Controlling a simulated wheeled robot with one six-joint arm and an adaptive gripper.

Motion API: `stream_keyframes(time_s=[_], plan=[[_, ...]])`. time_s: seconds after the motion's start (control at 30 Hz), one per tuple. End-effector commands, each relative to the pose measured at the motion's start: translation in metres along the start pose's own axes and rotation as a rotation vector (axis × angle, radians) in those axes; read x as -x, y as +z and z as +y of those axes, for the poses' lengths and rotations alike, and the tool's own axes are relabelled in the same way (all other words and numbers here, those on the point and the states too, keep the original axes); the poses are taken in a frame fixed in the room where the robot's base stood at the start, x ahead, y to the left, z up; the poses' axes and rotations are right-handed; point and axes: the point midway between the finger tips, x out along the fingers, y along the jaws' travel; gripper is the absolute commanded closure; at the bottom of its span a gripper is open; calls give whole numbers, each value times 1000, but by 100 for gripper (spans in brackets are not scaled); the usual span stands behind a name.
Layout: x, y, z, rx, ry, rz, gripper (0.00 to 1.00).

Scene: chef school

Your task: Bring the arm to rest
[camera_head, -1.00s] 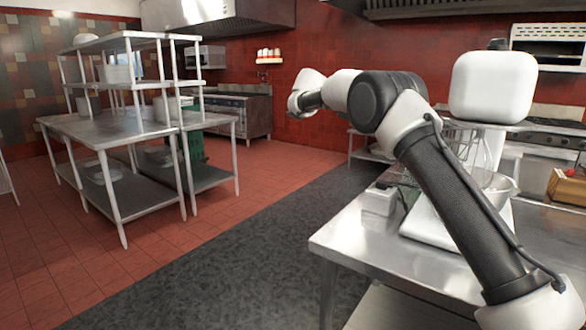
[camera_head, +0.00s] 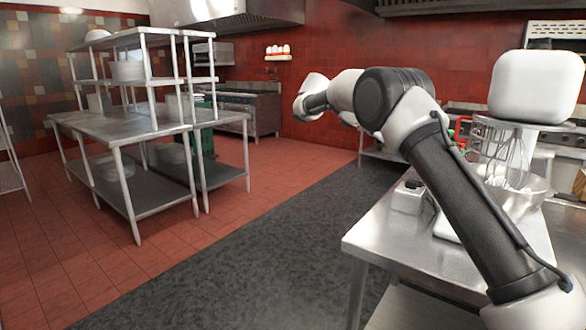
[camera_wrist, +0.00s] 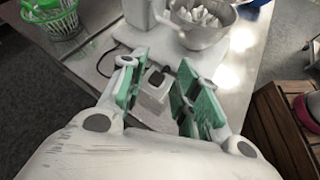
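My gripper (camera_wrist: 160,78) shows in the wrist view with its two green-padded fingers apart and nothing held between them. A small white box with a dark top (camera_wrist: 152,92) shows in the gap, but it stands on the metal table below. In the head view my arm rises from the lower right, bends at a high elbow and reaches left above the floor. I cannot make out the gripper's fingers in that view.
The metal table (camera_head: 385,243) at right carries the white box (camera_head: 407,197) and a mixer (camera_head: 535,88) with a metal bowl (camera_head: 525,195). A green basket (camera_wrist: 50,20) shows in the wrist view. A shelved steel table (camera_head: 120,127) stands left. The dark floor strip (camera_head: 255,245) is clear.

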Motion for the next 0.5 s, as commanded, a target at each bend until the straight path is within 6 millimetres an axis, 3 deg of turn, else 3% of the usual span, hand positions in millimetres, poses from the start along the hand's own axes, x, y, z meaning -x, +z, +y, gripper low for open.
stream_keyframes(time_s=[0.23,0.37,0.5], plan=[[-30,-54,-27,-79,-36,141,68],[-46,-62,-55,-168,-90,251,68],[-61,-52,-93,-293,-174,371,68]])
